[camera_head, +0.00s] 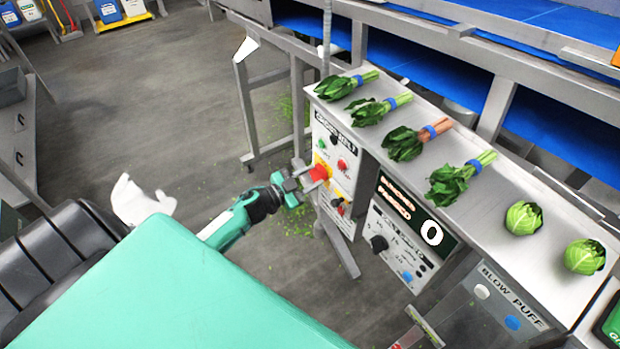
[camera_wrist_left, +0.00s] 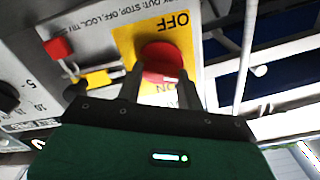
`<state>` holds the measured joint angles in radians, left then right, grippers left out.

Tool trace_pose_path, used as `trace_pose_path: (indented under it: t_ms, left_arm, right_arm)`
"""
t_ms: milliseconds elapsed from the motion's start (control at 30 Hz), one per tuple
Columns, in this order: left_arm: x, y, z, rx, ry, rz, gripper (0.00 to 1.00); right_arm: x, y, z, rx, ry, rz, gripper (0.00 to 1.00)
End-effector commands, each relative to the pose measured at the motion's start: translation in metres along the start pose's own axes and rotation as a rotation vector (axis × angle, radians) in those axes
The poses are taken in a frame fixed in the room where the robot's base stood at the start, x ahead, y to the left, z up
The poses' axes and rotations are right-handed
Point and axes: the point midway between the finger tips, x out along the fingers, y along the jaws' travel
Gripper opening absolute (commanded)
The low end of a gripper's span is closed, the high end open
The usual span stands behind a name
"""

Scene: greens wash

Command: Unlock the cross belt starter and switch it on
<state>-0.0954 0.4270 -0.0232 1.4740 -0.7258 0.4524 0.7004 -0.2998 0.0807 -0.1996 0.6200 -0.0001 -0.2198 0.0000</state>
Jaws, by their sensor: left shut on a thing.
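The cross belt starter box (camera_head: 335,150) hangs on the near side of the steel bench, with a green button (camera_head: 322,143) and a red button (camera_head: 343,164). Its red switch knob (camera_head: 320,172) sits on a yellow plate; in the left wrist view the knob (camera_wrist_left: 160,62) shows beside the words OFF and ON. My left gripper (camera_head: 300,180) is shut on the knob, one finger on each side. Below the plate, a small red piece (camera_wrist_left: 58,48) and a yellow piece (camera_wrist_left: 98,78) sit by metal bars; whether they are a lock is unclear. My right gripper is not in view.
Bunched greens (camera_head: 450,182) and cabbages (camera_head: 523,218) line the bench top. The floor (camera_head: 190,110) at left is mostly open.

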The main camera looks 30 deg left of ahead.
Motion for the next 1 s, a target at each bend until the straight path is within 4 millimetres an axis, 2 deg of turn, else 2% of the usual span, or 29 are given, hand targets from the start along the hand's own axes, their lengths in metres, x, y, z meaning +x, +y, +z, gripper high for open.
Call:
trace_pose_path:
  t_ms: [433,800,1000]
  left_arm:
    - [0.000,0.004,0.003,0.425,-0.001,0.001,0.14]
    - [0.000,0.005,0.004,0.773,0.000,0.001,0.14]
    - [0.000,0.006,0.004,0.937,0.001,0.001,0.14]
  right_arm:
    - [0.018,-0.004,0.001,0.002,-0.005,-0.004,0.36]
    - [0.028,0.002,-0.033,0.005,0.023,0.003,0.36]
    - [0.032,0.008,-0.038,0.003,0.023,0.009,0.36]
